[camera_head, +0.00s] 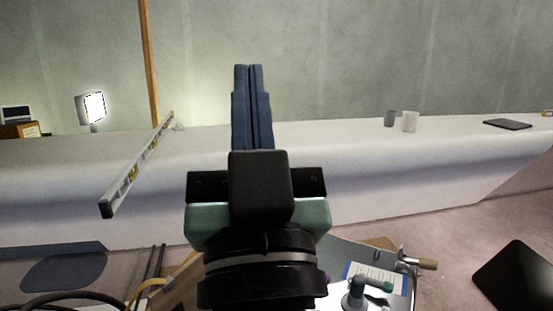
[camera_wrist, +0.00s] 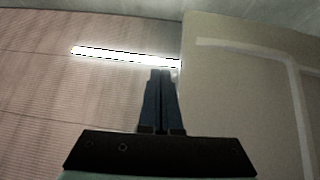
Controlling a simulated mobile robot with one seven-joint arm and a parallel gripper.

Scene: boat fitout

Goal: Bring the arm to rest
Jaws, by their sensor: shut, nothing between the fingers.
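My gripper (camera_head: 249,68) stands in the middle of the head view with its two dark blue fingers pressed together and pointing up and away. Nothing is between the fingers. In the wrist view the fingers (camera_wrist: 162,74) are also together, with a bright strip light (camera_wrist: 125,56) and wall or ceiling panels beyond them. My gripper touches nothing that I can see. The wrist hides part of the white bench behind it.
A long white bench (camera_head: 370,160) runs across the view. A spirit level (camera_head: 137,167) sticks out over its edge at left. A lamp (camera_head: 93,107), two cups (camera_head: 410,121) and a dark tablet (camera_head: 507,124) are on or behind it. A clipboard (camera_head: 375,280) and tools lie below.

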